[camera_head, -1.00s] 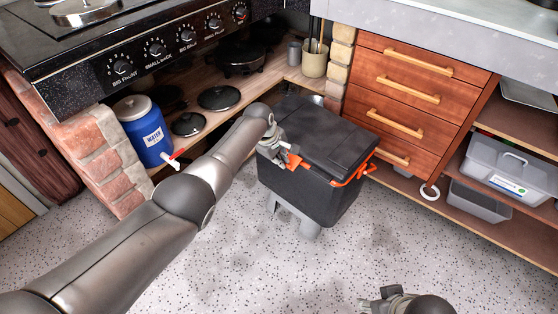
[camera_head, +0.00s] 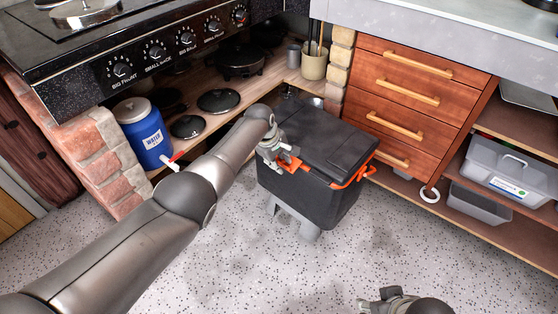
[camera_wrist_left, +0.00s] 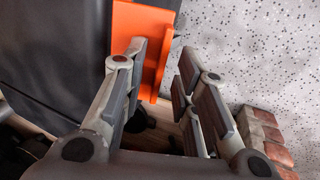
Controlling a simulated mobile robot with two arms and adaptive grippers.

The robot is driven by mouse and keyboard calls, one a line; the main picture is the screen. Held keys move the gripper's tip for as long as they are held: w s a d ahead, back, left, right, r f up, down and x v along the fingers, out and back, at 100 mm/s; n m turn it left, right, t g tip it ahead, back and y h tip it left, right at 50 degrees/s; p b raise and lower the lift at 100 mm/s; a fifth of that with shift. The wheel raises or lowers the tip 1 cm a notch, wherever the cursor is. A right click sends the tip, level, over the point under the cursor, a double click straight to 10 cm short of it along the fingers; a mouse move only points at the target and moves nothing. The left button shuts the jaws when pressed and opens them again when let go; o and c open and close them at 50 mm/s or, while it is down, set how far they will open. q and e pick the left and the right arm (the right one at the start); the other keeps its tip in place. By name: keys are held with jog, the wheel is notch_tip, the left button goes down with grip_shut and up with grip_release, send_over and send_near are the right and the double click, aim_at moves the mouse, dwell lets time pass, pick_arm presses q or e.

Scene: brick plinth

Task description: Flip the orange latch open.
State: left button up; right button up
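The black box (camera_head: 322,140) with a dark lid stands on grey feet in front of the shelves. The orange latch (camera_head: 290,162) is at its near left front edge. It also shows in the left wrist view as an orange plate (camera_wrist_left: 137,45). My left gripper (camera_head: 279,162) is at the latch, its fingers parted. In the left wrist view my left gripper (camera_wrist_left: 163,80) is open, with the left finger overlapping the latch plate; contact is unclear. A second orange latch (camera_head: 358,176) is at the box's right front. My right gripper (camera_head: 372,303) is partly in view at the bottom, its opening unclear.
A blue water container (camera_head: 144,135) with a red tap stands left on the low shelf, beside brickwork (camera_head: 97,150). Wooden drawers (camera_head: 410,98) stand close behind the box on the right. The speckled floor (camera_head: 270,270) in front is clear.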

pick_arm(q)
jog(key=v, duration=1.2)
dwell(0.5)
jog(key=shift+f, duration=0.1)
